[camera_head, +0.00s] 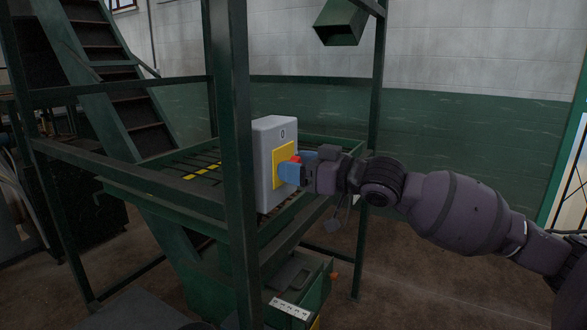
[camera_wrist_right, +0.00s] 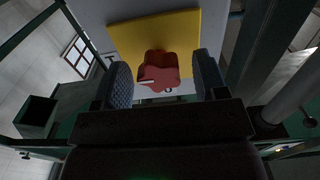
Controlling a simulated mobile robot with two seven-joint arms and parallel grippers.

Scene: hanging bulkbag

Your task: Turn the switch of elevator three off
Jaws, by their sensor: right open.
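A grey switch box (camera_head: 266,150) with a yellow plate (camera_head: 282,160) is mounted on the green frame, with a "0" mark near its top. A red rotary knob (camera_head: 296,158) sits on the yellow plate and is mostly hidden by my gripper in the head view. In the right wrist view the red knob (camera_wrist_right: 158,70) stands in front of the yellow plate (camera_wrist_right: 185,32). My right gripper (camera_head: 290,171) is open, with its blue fingers on either side of the knob; a gap shows beside each finger (camera_wrist_right: 165,80). My left gripper is out of view.
A green post (camera_head: 232,200) stands just left of the box. Green rails and a grated platform (camera_head: 185,178) lie behind it. A green chute (camera_head: 340,22) hangs above. A green box with a white label (camera_head: 290,308) is below. The floor at lower right is clear.

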